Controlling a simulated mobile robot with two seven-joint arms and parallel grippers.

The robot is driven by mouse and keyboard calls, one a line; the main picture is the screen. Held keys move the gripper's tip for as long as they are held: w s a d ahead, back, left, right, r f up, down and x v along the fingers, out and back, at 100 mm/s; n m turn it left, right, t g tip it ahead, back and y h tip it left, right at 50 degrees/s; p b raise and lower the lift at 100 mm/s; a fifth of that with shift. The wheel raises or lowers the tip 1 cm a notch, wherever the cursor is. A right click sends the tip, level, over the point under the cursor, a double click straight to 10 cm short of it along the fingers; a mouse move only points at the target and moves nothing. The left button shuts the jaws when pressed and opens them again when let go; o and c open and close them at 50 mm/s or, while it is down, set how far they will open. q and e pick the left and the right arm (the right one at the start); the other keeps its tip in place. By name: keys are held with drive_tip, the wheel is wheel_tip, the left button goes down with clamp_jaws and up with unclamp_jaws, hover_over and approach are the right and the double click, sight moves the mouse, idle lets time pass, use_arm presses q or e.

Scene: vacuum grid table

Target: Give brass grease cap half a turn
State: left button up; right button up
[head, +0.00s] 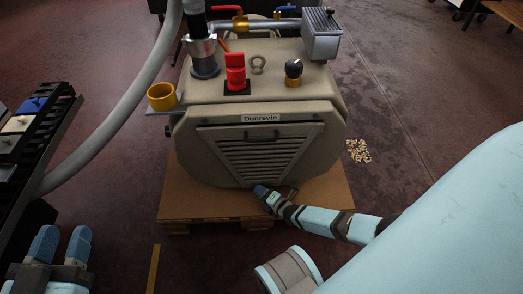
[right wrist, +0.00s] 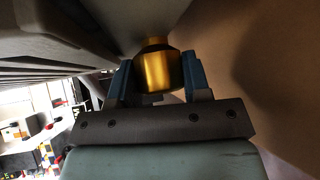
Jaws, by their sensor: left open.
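The brass grease cap (right wrist: 158,70) shows in the right wrist view, under the overhanging lower part of the beige Dunrevin pump (head: 262,150). The fingers of my right gripper (right wrist: 160,82) stand on both sides of it and appear closed against it. In the head view my right gripper (head: 266,192) is at the pump's lower front edge, and the cap is hidden there. My left gripper (head: 62,244) is open and empty at the lower left, away from the pump.
The pump stands on a wooden pallet (head: 185,212). A brass-coloured ring holder (head: 161,97) sits on its left bracket; a red valve (head: 236,72) and a black knob (head: 293,68) are on top. A grey hose (head: 125,105) and a dark rack (head: 30,135) stand at left.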

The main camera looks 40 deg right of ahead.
drive_tip(key=shift+f+b, duration=0.3)
drive_tip(key=shift+b, duration=0.1)
drive_tip(key=shift+f+m+t+b, duration=0.1)
drive_tip(key=shift+m+t+b, duration=0.3)
drive_tip(key=shift+t+b, duration=0.1)
drive_tip(key=shift+r+m+t+y, duration=0.3)
drive_tip(key=shift+m+t, duration=0.1)
drive_tip(key=shift+t, duration=0.3)
drive_tip(key=shift+m+t, duration=0.3)
drive_tip(key=shift+m, duration=0.3)
use_arm(q)
drive_tip(key=shift+w+a+r+m+t, duration=0.2)
drive_tip(key=shift+w+a+m+t, duration=0.1)
drive_tip(key=shift+m, duration=0.4)
drive_tip(key=shift+f, duration=0.1)
use_arm(e)
drive_tip(key=o, duration=0.6)
use_arm(q)
drive_tip(key=shift+d, duration=0.1)
use_arm(e)
drive_tip(key=shift+o, duration=0.2)
